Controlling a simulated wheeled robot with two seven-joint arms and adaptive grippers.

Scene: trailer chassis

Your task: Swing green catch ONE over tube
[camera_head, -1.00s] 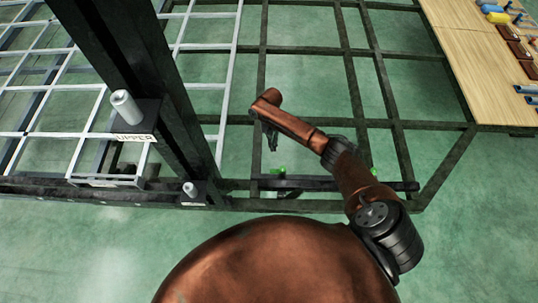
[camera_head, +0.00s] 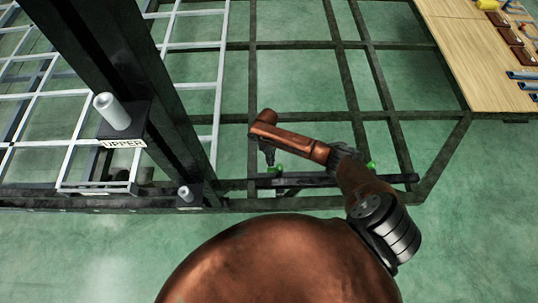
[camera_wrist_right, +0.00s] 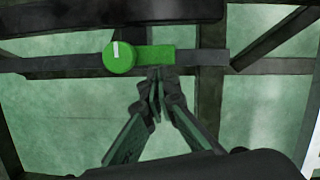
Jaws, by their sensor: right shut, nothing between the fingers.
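A green catch (camera_head: 277,168) sits on the dark frame at the lower middle of the head view. The right wrist view shows this catch (camera_wrist_right: 150,56) large, with a round knob bearing a white mark at its left end and a flat arm pointing right. My right gripper (camera_wrist_right: 157,73) is shut and empty, its fingertips just below the catch's arm in that view; I cannot tell whether they touch. In the head view the right gripper (camera_head: 270,158) is partly hidden by its own wrist. A dark bar, perhaps the tube (camera_wrist_right: 110,11), runs across the top of the wrist view.
A second green piece (camera_head: 371,165) shows right of my forearm. A black upright (camera_head: 110,70) stands at left, with a grey peg (camera_head: 112,111) on a bracket marked UPPER and a smaller peg (camera_head: 185,193) below. A wooden table (camera_head: 470,50) is at upper right.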

